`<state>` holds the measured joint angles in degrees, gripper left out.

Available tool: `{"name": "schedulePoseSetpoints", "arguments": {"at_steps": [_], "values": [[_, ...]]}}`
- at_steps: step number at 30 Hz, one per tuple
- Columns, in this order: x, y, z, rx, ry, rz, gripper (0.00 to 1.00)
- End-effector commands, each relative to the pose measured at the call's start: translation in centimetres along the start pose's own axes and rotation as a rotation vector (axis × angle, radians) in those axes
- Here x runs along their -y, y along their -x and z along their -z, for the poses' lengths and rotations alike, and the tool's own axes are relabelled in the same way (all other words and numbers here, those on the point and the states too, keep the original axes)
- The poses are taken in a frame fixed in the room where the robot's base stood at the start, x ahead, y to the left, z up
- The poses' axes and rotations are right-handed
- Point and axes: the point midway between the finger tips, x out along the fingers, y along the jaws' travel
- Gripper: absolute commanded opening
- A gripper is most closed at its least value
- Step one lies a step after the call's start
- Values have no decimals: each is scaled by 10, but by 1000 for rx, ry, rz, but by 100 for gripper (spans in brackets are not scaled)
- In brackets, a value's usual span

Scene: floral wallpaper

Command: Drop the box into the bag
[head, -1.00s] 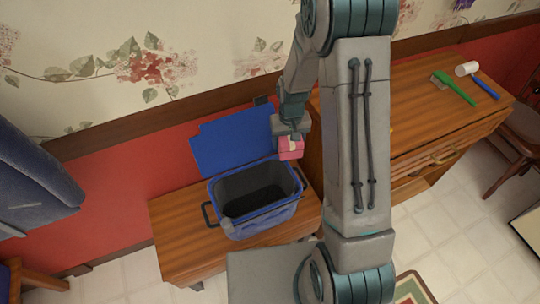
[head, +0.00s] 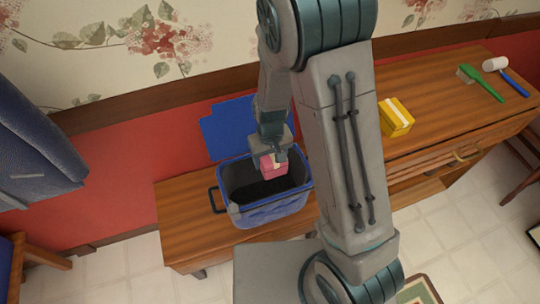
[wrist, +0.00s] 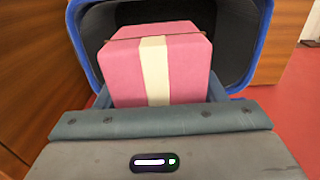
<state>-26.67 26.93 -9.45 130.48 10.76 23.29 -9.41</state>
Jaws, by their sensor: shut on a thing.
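The box (head: 272,168) is pink with a cream band. My gripper (head: 277,156) is shut on it and holds it over the opening of the bag, near the back right of the rim in the head view. The box also fills the middle of the wrist view (wrist: 188,72), with the bag's blue rim (wrist: 262,30) around it. The bag (head: 262,213) is blue with a dark inside, open at the top, its blue lid (head: 226,128) folded back behind it. It stands on a low wooden bench. The fingertips are mostly hidden.
The low bench (head: 185,232) has bare wood left of the bag. A higher wooden cabinet on the right holds a yellow box (head: 396,117), a green brush (head: 483,84) and a white-headed mallet (head: 497,64). A blue curtain (head: 35,160) hangs at the left.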

Motion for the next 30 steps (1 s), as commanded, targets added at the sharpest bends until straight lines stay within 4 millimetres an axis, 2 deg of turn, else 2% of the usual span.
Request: {"name": "schedulePoseSetpoints", "arguments": {"at_steps": [1,7,17,18,21,30], "values": [[0,-12,0,0,0,0,34],[0,-33,0,0,-2,0,34],[0,-36,0,0,-1,0,34],[0,-36,0,0,-2,0,66],[0,-36,0,0,-2,0,89],[0,-34,0,0,-1,0,89]]}}
